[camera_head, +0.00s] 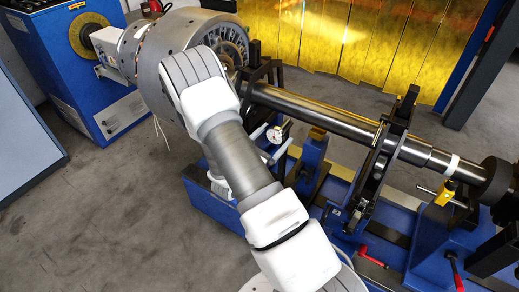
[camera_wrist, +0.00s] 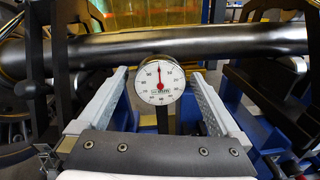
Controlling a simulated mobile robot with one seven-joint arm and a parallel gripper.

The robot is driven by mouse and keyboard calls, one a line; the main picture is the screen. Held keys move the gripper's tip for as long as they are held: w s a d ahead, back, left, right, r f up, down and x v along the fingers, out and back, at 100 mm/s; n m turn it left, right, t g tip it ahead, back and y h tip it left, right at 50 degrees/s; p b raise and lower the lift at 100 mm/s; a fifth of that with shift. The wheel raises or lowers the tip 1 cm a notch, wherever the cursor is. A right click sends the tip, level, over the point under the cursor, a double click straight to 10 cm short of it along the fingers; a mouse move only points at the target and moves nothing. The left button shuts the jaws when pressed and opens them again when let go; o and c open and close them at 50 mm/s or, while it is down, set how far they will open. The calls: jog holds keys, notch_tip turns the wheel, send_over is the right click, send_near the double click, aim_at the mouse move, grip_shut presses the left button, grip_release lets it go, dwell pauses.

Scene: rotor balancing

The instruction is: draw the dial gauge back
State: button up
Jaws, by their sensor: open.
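The dial gauge (camera_wrist: 159,82) has a round white face with a red mark and stands upright in the wrist view, just in front of the dark steel shaft (camera_wrist: 200,45). It also shows small in the head view (camera_head: 277,133), beside the shaft (camera_head: 320,112). My gripper (camera_wrist: 160,75) is open, with one finger on each side of the gauge. Gaps show between the fingers and the gauge face, so it is not gripped. In the head view my gripper (camera_head: 270,138) is partly hidden by my arm. Whether the gauge tip touches the shaft is hidden.
The large rotor (camera_head: 165,60) is at the shaft's left end. A black bearing stand (camera_head: 385,150) rises right of the gauge, on the blue machine bed (camera_head: 405,205). Red-handled levers (camera_head: 372,257) stick out in front. Yellow curtain panels (camera_head: 350,40) hang behind. Grey floor is open at lower left.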

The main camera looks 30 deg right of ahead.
jog(key=p+v, duration=0.2)
jog(key=v, duration=1.4)
jog(key=shift+a, duration=0.4)
jog(key=shift+s, duration=0.15)
jog(key=s+d+r+m+g+y, duration=0.3)
jog(key=s+r+m+g+y, duration=0.65)
jog(key=s+r+m, duration=0.6)
jog(key=a+r+m+t+y, duration=0.6)
jog(key=a+r+t, duration=0.15)
jog(key=r, duration=0.35)
notch_tip(320, 180, up, 16)
jog(key=p, duration=1.7)
jog(key=shift+s+a+r+g, duration=0.2)
jog(key=shift+g, duration=0.2)
